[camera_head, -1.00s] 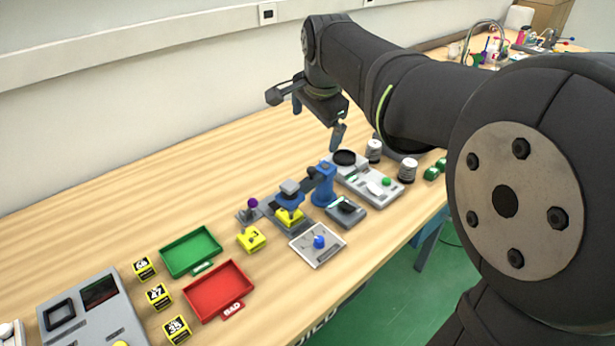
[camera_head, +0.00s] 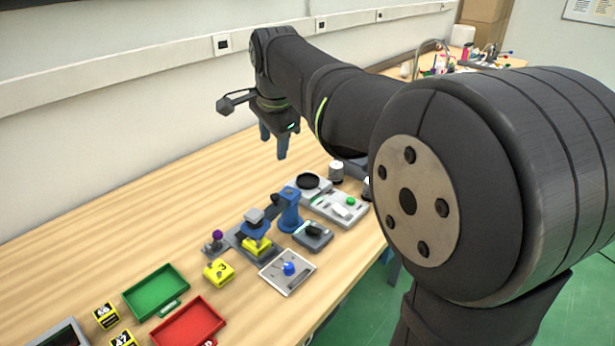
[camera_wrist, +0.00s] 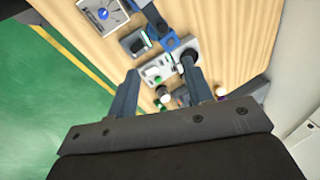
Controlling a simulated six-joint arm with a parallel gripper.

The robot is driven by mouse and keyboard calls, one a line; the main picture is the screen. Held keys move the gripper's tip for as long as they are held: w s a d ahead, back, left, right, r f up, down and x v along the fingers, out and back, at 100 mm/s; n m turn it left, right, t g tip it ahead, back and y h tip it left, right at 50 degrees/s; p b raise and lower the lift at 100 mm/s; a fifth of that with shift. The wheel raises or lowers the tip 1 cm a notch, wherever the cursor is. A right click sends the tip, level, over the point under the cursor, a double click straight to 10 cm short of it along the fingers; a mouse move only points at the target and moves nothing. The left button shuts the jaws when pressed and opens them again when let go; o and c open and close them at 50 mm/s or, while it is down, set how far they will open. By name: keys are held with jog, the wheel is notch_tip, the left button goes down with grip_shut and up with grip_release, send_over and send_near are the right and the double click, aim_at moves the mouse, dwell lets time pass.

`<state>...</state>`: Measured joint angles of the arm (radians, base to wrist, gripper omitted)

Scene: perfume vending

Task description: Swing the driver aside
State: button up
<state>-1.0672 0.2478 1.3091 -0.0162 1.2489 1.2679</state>
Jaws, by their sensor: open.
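What looks like the driver is a blue post (camera_head: 290,210) with a dark arm reaching left to a grey-topped blue head (camera_head: 256,226). The head sits over a yellow block (camera_head: 257,246) on a dark base; whether they touch is unclear. My gripper (camera_head: 274,146) is open and empty, pointing down, high above the table behind the post. In the wrist view its two fingers (camera_wrist: 162,74) are spread apart. The blue post (camera_wrist: 170,42) shows beyond the fingertips there, near the top centre; its head is out of that view.
A grey device with a green button (camera_head: 350,201) and a round black pad stands right of the post. A small dark-topped device (camera_head: 314,232) and a white tray with a blue knob (camera_head: 289,269) lie in front. Green (camera_head: 130,294) and red (camera_head: 159,335) trays lie left.

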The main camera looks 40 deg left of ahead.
aim_at(275, 195)
jog(key=w+a+f+m+g+h, duration=0.25)
jog(key=w+a+m, duration=0.4)
jog(key=m, duration=0.35)
jog(key=shift+t+h, duration=0.25)
jog(key=shift+h, duration=0.1)
jog(key=f, duration=1.2)
jog(key=s+f, duration=0.1)
jog(key=f, duration=0.5)
jog(key=shift+a, duration=0.15)
jog(key=shift+r, duration=0.1)
jog(key=shift+c, duration=0.2)
grip_shut()
